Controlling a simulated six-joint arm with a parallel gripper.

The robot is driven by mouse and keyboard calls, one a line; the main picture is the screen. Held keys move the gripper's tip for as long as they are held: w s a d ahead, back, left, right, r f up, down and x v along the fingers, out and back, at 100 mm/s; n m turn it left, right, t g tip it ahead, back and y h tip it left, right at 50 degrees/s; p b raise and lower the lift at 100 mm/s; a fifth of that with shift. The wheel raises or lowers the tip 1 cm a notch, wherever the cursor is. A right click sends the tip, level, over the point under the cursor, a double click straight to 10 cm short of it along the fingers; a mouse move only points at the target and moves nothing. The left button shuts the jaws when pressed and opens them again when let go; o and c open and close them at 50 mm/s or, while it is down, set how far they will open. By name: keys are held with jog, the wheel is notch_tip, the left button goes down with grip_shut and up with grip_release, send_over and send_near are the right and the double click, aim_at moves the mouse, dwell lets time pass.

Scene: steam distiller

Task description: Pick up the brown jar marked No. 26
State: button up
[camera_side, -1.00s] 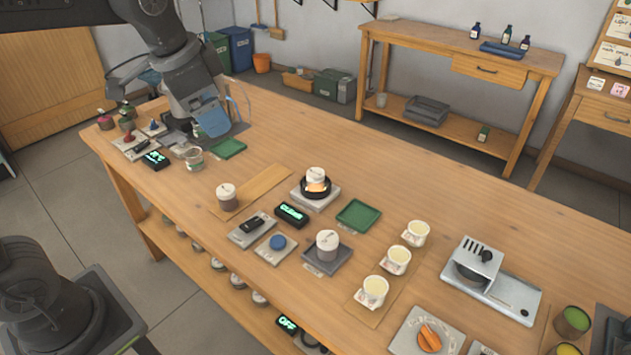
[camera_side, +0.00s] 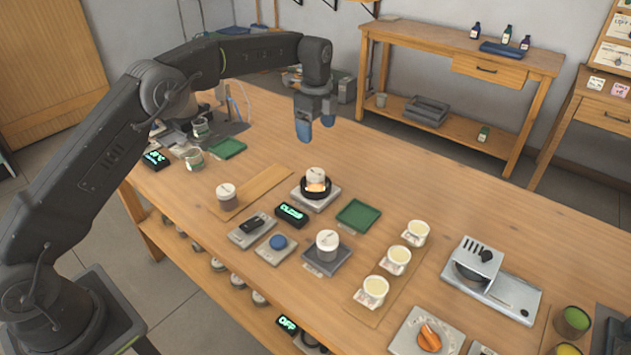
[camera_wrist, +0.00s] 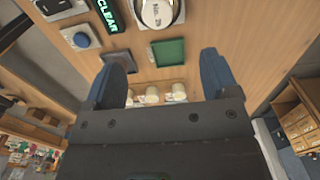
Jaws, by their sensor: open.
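Several jars with white lids stand on the bench. One jar (camera_side: 316,178) sits in a black ring on a plate, with an orange glow at its front. A brownish jar (camera_side: 227,196) stands on a wooden board to the left. A greyish jar (camera_side: 327,245) stands on a dark plate nearer the front. I cannot tell by label which is No. 26. My gripper (camera_side: 316,128) is open and empty, above the bench behind the ringed jar, its blue fingertips pointing down.
A lit display (camera_side: 291,214), a blue button (camera_side: 278,242) and a green tray (camera_side: 358,215) lie near the jars. Three pale cups (camera_side: 397,260) stand to the right, beside a grey slicer-like device (camera_side: 490,275). Bare bench lies behind the tray.

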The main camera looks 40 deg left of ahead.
send_over(315, 173)
jog(key=f, duration=0.8)
jog(key=shift+w+a+f, duration=0.1)
jog(key=shift+w+f, duration=0.2)
jog(key=shift+w, duration=0.05)
jog(key=shift+s+f, duration=0.15)
jog(key=shift+f, duration=1.2)
jog(key=shift+s+f, duration=0.1)
jog(key=shift+f, duration=1.25)
jog(key=c, duration=1.1)
jog(key=shift+r, duration=0.1)
